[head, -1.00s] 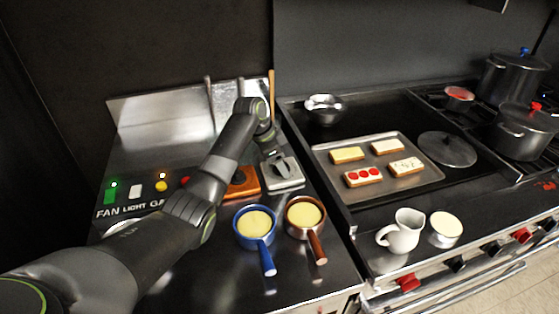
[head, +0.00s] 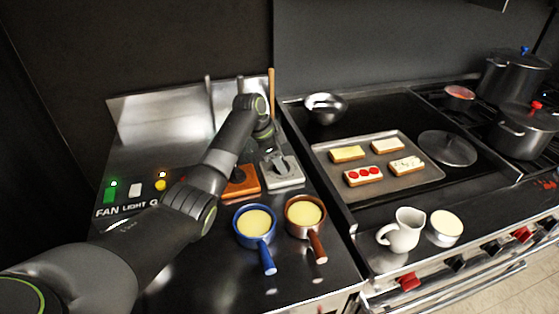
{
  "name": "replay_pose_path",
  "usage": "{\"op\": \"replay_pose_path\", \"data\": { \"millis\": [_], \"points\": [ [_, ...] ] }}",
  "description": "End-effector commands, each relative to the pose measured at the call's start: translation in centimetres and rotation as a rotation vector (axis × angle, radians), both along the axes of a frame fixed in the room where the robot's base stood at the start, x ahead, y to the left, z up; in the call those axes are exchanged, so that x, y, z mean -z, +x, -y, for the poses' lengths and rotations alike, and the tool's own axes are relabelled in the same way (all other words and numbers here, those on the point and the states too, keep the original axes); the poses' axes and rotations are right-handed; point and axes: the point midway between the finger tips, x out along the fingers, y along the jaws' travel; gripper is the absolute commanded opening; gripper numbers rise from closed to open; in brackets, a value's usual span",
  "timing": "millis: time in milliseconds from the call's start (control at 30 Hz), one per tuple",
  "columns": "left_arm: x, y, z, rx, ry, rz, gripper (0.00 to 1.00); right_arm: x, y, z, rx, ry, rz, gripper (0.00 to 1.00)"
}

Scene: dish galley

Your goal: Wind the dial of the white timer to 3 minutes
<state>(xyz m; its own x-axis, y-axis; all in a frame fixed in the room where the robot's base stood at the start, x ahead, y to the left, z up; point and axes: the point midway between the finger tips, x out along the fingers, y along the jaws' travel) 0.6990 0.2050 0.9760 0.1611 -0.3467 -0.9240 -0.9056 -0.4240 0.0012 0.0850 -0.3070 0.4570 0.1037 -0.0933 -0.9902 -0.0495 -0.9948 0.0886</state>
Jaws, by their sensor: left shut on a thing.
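The white timer (head: 293,179) is a pale square block on the dark counter, just right of a similar orange block. My left arm reaches over from the left, and its gripper (head: 279,167) points down onto the timer's dial. The gripper is shut on the dial, which is largely hidden under the fingers. The dial's marks are too small to read. My right gripper is not in the view.
The orange block (head: 243,189) stands close on the left. A blue pan (head: 255,229) and a brown pan (head: 306,216) stand in front. A tray (head: 417,184) with topped bread slices lies on the right, near a white jug (head: 402,232). Labelled switches are at the left.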

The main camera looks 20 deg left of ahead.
Motion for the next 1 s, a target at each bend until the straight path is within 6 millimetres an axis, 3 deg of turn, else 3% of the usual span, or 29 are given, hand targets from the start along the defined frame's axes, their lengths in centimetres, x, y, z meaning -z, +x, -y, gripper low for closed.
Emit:
{"op": "replay_pose_path", "data": {
  "millis": [267, 600, 1000],
  "points": [
    [0.2, 0.2, -0.1, 0.24, -0.001, 0.001, 0.21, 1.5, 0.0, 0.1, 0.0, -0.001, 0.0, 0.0],
    [0.4, 0.4, 0.0, 0.54, -0.001, 0.002, 0.21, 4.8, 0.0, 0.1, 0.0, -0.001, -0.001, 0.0],
    [0.1, 0.5, 0.0, 0.745, 0.001, 0.003, 0.21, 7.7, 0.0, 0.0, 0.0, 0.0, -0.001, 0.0]
  ]
}}
